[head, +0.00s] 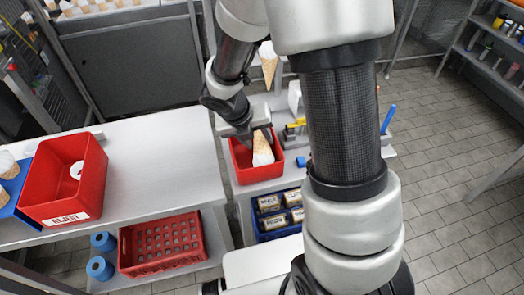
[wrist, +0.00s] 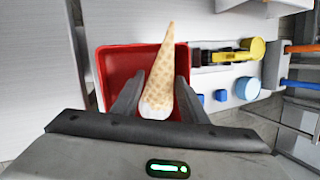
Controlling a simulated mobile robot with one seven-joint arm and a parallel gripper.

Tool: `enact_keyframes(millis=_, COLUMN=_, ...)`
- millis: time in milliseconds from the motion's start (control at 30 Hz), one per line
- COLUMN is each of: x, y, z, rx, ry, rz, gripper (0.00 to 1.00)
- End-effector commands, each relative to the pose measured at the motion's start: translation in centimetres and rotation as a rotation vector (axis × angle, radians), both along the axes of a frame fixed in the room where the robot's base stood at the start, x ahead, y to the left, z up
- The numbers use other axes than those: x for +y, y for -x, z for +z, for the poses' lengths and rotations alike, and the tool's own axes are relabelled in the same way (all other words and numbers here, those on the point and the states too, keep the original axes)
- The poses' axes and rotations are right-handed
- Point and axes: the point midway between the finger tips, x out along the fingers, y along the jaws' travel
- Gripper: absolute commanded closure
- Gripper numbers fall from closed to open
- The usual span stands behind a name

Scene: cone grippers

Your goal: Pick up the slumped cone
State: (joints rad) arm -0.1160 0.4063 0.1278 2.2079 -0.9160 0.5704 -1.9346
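A waffle cone (wrist: 159,78) with a white end lies between the two fingers of my gripper (wrist: 160,82) in the wrist view. Its narrow tip points away from the palm and its white end is by the palm. In the head view the cone (head: 262,146) shows at my gripper (head: 255,134), white end down, over a small red bin (head: 243,172). The fingers are apart with the cone between them. I cannot tell whether both fingers press on it. The bin also shows in the wrist view (wrist: 115,62).
Another cone (head: 268,68) stands upright, tip down, behind the bin. Yellow, blue and black items (wrist: 235,52) lie right of the bin. A larger red bin (head: 88,187) stands on the left table, whose middle is clear.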

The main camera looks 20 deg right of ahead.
Motion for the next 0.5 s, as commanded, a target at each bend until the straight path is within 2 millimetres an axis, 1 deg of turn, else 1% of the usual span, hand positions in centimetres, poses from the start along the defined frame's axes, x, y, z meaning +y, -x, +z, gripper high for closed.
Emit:
enact_keyframes(millis=200, x=0.00, y=0.01, z=0.00, rx=0.000, ry=0.000, rz=0.000, gripper=0.61)
enact_keyframes(millis=300, x=0.00, y=0.00, z=0.00, rx=0.000, ry=0.000, rz=0.000, gripper=0.77)
enact_keyframes(millis=500, x=0.00, y=-0.01, z=0.02, rx=0.000, ry=0.000, rz=0.000, gripper=0.77)
